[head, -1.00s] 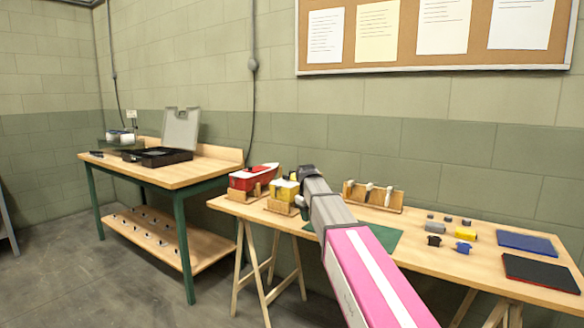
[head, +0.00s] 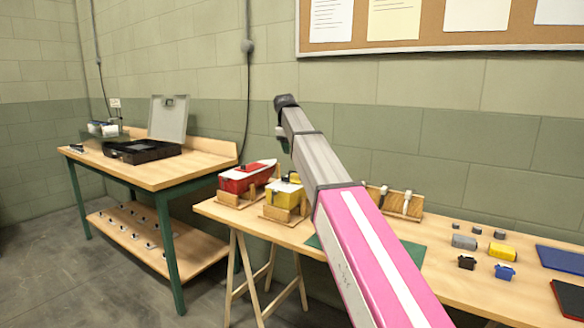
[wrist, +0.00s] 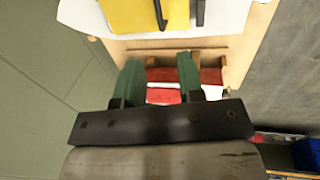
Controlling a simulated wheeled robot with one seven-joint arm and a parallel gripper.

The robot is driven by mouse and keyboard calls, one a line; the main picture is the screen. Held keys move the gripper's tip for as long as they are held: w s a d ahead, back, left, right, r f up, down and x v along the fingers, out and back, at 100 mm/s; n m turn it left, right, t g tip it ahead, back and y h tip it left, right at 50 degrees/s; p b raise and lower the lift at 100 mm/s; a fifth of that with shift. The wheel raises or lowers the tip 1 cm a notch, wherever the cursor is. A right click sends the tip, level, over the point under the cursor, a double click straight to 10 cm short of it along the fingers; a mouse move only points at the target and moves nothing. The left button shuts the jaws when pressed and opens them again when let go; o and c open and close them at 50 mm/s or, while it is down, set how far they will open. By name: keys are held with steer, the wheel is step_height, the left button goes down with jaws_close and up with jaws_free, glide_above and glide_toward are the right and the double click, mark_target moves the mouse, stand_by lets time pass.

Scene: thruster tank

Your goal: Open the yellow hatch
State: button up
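The yellow boat (head: 283,194) sits in a wooden cradle on the trestle table, partly behind my arm. In the wrist view a yellow panel (wrist: 128,14) with dark bars lies on a white deck at the top edge, cut off by the frame; I take it for the hatch. It looks flat, but I cannot tell whether it is shut. My gripper (head: 283,144) is raised above the boats. Its green fingers (wrist: 160,72) are apart, with nothing visibly held; the red boat (wrist: 165,96) shows beyond them.
The red boat (head: 246,178) sits in its cradle to the left of the yellow one. A wooden rack (head: 402,201) stands behind my arm. Small blocks and a yellow piece (head: 503,252) lie to the right. An open black case (head: 142,152) is on the left bench.

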steer(key=f, duration=0.3)
steer(key=w+f, duration=0.1)
steer(key=f, duration=0.2)
steer(key=d+f, duration=0.1)
steer(key=f, duration=0.2)
steer(key=shift+w, duration=0.25)
jaws_close()
